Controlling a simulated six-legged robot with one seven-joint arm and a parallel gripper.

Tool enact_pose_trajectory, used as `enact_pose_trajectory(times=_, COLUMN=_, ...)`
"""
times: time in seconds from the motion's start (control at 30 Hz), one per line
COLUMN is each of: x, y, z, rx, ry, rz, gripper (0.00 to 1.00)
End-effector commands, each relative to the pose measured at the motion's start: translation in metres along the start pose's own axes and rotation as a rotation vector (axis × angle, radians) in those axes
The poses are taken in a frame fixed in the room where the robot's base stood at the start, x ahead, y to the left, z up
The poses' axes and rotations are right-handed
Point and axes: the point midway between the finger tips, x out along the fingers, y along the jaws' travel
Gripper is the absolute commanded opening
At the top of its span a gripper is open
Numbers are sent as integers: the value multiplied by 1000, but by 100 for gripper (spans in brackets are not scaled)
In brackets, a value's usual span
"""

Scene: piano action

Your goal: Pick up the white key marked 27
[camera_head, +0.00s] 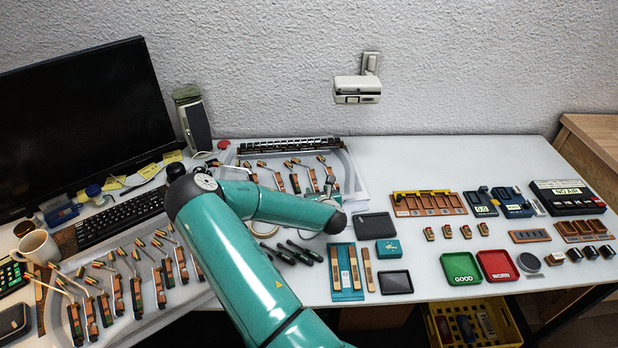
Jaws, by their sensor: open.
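Several long, narrow keys lie on and beside a teal tray (347,293) in the middle front of the table. One wooden key (353,267) on the tray's right part is pale. Another wooden key (367,270) lies just right of the tray. The numbers are too small to read, so I cannot tell which key is marked 27. My teal arm reaches in from the bottom and bends right. My gripper (331,190) is small and partly hidden at the arm's end, behind and above the keys; it is open and appears empty.
Hammer assemblies (132,280) crowd the left side. Dark parts (296,252) lie left of the teal tray. Dark trays (375,226) sit to its right. A green GOOD tray (461,268) and a red WORN tray (497,265) stand farther right. The table's back right is clear.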

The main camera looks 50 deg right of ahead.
Motion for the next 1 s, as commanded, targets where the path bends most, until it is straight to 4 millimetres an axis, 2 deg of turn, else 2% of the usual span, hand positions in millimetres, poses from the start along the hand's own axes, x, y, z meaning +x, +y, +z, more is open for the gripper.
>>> enact_pose_trajectory(times=0.1, x=10, y=0, z=-1, rx=0, ry=1, rz=-1, gripper=45)
enact_pose_trajectory(times=0.33, x=10, y=0, z=-1, rx=0, ry=1, rz=-1, gripper=43)
enact_pose_trajectory(times=0.5, x=10, y=0, z=0, rx=0, ry=1, rz=-1, gripper=10)
enact_pose_trajectory(times=0.57, x=10, y=0, z=0, rx=0, ry=1, rz=-1, gripper=0)
enact_pose_trajectory(times=0.87, x=10, y=0, z=1, rx=0, ry=0, rz=0, gripper=0)
enact_pose_trajectory(times=1.0, x=8, y=0, z=8, rx=0, ry=-2, rz=0, gripper=0)
